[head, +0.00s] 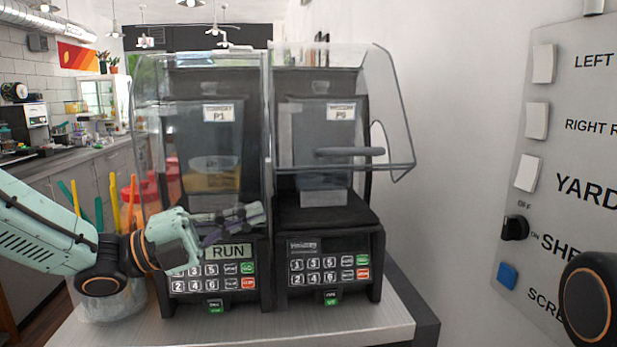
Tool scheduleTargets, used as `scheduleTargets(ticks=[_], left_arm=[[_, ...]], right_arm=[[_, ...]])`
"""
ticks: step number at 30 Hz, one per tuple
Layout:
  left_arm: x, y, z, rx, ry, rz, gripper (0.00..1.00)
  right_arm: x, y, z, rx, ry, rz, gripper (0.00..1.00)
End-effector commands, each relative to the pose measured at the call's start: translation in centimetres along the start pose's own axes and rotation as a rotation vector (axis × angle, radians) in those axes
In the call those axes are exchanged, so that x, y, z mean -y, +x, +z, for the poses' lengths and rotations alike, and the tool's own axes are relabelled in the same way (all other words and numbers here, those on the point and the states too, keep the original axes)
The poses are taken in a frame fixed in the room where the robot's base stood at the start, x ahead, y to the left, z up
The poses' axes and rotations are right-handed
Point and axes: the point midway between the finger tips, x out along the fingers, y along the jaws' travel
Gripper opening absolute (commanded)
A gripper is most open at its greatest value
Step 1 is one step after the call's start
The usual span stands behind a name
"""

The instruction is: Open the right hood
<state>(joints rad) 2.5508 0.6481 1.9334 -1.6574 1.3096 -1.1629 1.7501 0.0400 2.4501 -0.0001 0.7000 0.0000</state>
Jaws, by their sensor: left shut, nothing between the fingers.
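Two black blenders stand side by side on a counter. The right hood (393,112), clear plastic with a grey bar handle (350,152), is tilted up, its front lower edge well above the right blender's base (327,262). The left hood (148,115) is lower and encloses the left jar, marked P1. My left gripper (262,212) is shut and empty in front of the left blender, just above its RUN display. It overlaps the left hood's lower front in the picture; I cannot tell whether they touch. My right gripper is out of view.
A panel (560,150) with white switches, a black knob (515,228) and a blue button (507,275) is on the right wall. A clear container (110,300) is left of the blenders. The counter (350,328) is narrow, with open space right of the right blender.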

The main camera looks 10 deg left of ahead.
Motion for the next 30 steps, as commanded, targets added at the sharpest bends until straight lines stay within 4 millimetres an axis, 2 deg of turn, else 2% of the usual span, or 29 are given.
scheduleTargets(ticks=[9,15,18,23,30], left_arm=[[0.2,-0.2,-0.4,-0.057,0.71,-0.011,0.0],[0.2,-0.2,-0.7,-0.071,1.046,-0.029,0.0],[0.2,-0.2,-0.7,-0.069,1.138,-0.033,0.0],[0.2,0.0,-0.8,-0.071,1.187,-0.034,0.0],[0.1,2.3,-1.0,-0.075,1.185,-0.032,0.0]], right_arm=[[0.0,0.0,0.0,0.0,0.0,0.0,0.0],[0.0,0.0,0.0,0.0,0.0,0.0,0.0],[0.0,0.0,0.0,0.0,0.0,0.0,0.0],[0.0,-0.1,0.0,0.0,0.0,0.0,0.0],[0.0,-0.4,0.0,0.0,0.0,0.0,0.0]])
